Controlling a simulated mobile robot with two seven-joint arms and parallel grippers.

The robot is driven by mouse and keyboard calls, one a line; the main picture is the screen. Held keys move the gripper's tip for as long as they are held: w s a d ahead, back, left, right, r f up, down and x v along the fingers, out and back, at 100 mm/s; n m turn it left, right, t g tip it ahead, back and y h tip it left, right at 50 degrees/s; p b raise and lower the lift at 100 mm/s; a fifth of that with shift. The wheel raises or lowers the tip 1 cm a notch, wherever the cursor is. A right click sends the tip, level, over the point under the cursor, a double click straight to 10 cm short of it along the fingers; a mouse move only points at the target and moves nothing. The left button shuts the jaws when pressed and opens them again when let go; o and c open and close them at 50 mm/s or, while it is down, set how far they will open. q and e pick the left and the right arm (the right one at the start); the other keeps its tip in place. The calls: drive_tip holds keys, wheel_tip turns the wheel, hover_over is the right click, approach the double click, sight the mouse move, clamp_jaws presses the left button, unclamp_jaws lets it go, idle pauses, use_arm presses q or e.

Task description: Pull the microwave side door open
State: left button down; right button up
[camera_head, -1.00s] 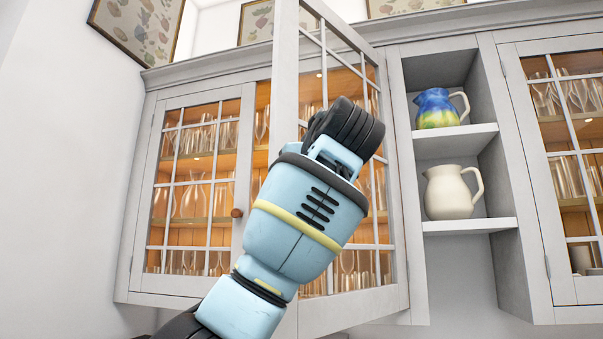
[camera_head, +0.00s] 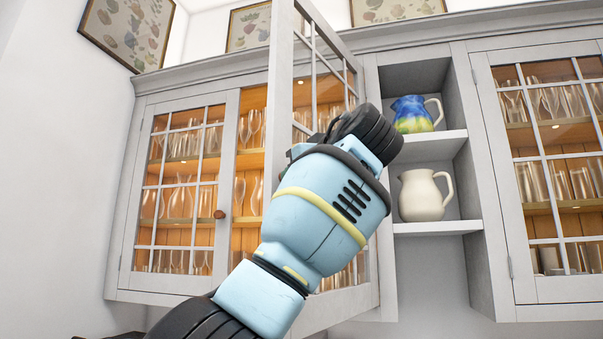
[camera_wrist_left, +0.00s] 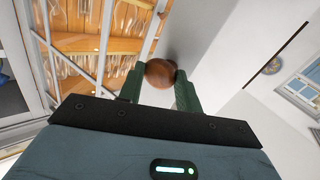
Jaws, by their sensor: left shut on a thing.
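I see no microwave; the door in hand is a grey-white glazed cabinet door (camera_head: 280,90). It stands partly open, swung out towards me, with its hinge side at the right by the open shelves. My left gripper (camera_wrist_left: 158,84) is shut on a round brown wooden knob (camera_wrist_left: 160,70) on this door, with one green finger on each side of it. In the head view my left wrist and hand cover the knob and the middle of the door, and the fingertips are hidden. My right gripper is in neither view.
A shut glazed door (camera_head: 180,190) with its own knob (camera_head: 219,214) is at the left. Open shelves at the right hold a blue-green jug (camera_head: 413,114) and a cream jug (camera_head: 421,195). Glasses (camera_head: 253,128) show inside, through the gap. Another glazed door (camera_head: 550,160) is far right.

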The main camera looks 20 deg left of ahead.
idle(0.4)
use_arm(q)
drive_tip(key=c, duration=1.3)
unclamp_jaws()
drive_tip(key=v, duration=0.7)
drive_tip(key=shift+s+d, duration=0.2)
drive_tip(key=shift+d, duration=0.15)
